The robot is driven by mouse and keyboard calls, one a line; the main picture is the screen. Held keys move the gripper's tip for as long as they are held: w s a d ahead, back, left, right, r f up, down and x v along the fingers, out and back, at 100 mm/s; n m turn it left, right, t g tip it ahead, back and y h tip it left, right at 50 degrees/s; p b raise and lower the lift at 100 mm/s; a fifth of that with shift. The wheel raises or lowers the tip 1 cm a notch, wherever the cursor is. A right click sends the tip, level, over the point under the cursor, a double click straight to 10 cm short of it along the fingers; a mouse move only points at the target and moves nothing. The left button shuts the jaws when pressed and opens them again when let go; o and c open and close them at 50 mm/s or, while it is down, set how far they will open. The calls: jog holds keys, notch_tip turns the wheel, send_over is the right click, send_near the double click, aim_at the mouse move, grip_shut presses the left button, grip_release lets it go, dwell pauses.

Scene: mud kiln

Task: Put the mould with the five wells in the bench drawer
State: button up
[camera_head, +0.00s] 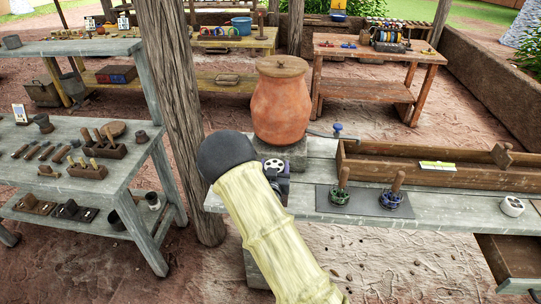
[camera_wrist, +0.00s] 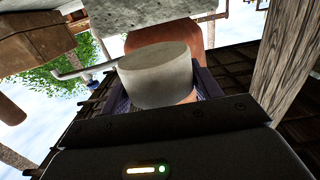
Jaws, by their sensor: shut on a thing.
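My gripper (camera_head: 279,184) is shut on a pale round mould (camera_head: 274,166) with several dark wells in its top, at the left end of the bench. The exact well count is too small to read. In the wrist view the mould (camera_wrist: 155,75) shows as a plain grey cylinder between the purple fingers. A second pale mould (camera_head: 512,207) with dark wells stands on the bench (camera_head: 455,198) at the far right.
A large lidded clay jar (camera_head: 281,105) on a stone block stands just behind my gripper. A long wooden trough (camera_head: 400,172) lies along the bench back. Two handled tools (camera_head: 340,190) stand on a dark mat (camera_head: 366,204). A wooden post (camera_head: 180,110) rises at left.

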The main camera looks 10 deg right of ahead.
jog(key=shift+s+a, duration=0.1)
jog(key=shift+a, duration=0.05)
jog(key=shift+s+f, duration=0.15)
jog(key=shift+s, duration=0.05)
jog(key=shift+n+t+y, duration=0.3)
jog(key=shift+n+y, duration=0.3)
jog(key=shift+y, duration=0.3)
jog(key=s+f+p, duration=0.3)
jog(key=s+f, duration=0.1)
jog(key=shift+s+f, duration=0.25)
jog(key=shift+s, duration=0.1)
jog(key=s+f+n+y+p, duration=0.2)
jog(key=s+f+y+p, duration=0.1)
jog(key=s, duration=0.3)
jog(key=shift+s+y+p, duration=0.3)
jog(key=shift+s, duration=0.1)
jog(key=shift+f, duration=0.1)
jog(key=s+f, duration=0.4)
jog(key=f, duration=0.1)
jog(key=shift+s+f, duration=0.2)
jog(key=shift+f, duration=0.1)
